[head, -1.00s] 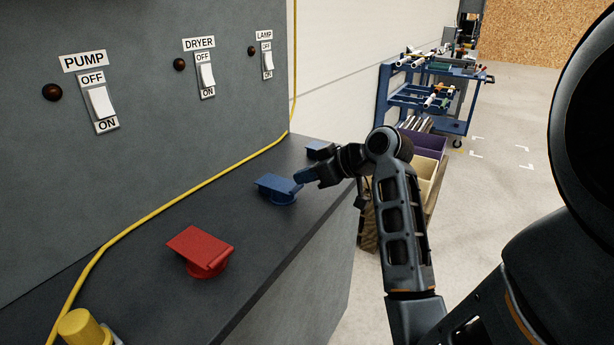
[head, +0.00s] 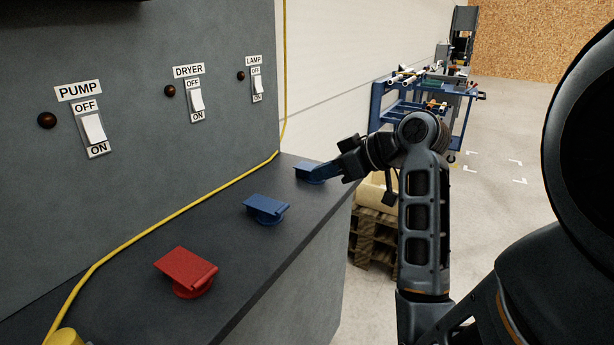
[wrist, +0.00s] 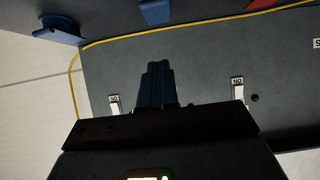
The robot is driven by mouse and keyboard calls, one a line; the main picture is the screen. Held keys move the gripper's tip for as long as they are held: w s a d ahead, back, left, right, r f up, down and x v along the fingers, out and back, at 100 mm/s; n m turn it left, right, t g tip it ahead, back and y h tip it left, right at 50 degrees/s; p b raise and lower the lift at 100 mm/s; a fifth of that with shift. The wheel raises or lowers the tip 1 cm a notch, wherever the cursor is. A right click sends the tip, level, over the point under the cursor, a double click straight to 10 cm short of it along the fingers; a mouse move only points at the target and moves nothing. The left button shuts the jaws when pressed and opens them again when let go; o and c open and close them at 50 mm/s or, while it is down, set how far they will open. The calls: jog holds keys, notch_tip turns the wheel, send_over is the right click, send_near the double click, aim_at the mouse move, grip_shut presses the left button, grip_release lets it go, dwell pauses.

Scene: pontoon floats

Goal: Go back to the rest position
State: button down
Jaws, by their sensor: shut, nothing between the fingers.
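My gripper (head: 331,170) is shut and empty, at the far end of the dark bench in the head view. In that view it overlaps the far blue flap cover (head: 308,175); I cannot tell whether they touch. In the wrist view my shut fingers (wrist: 158,68) stand out in front of the grey panel, apart from the far blue cover (wrist: 58,30) at the upper left. The middle blue cover (head: 266,207) and the red cover (head: 186,268) lie nearer on the bench, clear of my gripper.
The grey panel carries the PUMP (head: 94,128), DRYER (head: 196,99) and LAMP (head: 257,85) switches. A yellow cable (head: 180,210) runs along the bench's back. A wooden pallet (head: 374,240) and blue cart (head: 462,112) stand beyond the bench. Open floor lies right.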

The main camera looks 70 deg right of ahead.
jog(key=w+a+f+m, duration=0.1)
jog(key=a+f, duration=0.4)
jog(key=a, duration=0.1)
jog(key=w+a+f, duration=0.1)
jog(key=a+f, duration=0.4)
jog(key=a, duration=0.2)
jog(key=w+a+f+m+h, duration=0.1)
jog(key=a+f, duration=0.4)
jog(key=a, duration=0.1)
jog(key=shift+w+a+f+m, duration=0.2)
jog(key=shift+w+m, duration=0.1)
jog(key=s+a+r+n+t+y, duration=0.1)
jog(key=s+a+r+n, duration=0.1)
jog(key=s+a, duration=0.6)
jog(key=s+a+r+n+t+y, duration=0.2)
jog(key=s+a+n, duration=0.1)
jog(key=s+a, duration=0.6)
jog(key=shift+s+a+y, duration=0.3)
jog(key=shift+s, duration=0.05)
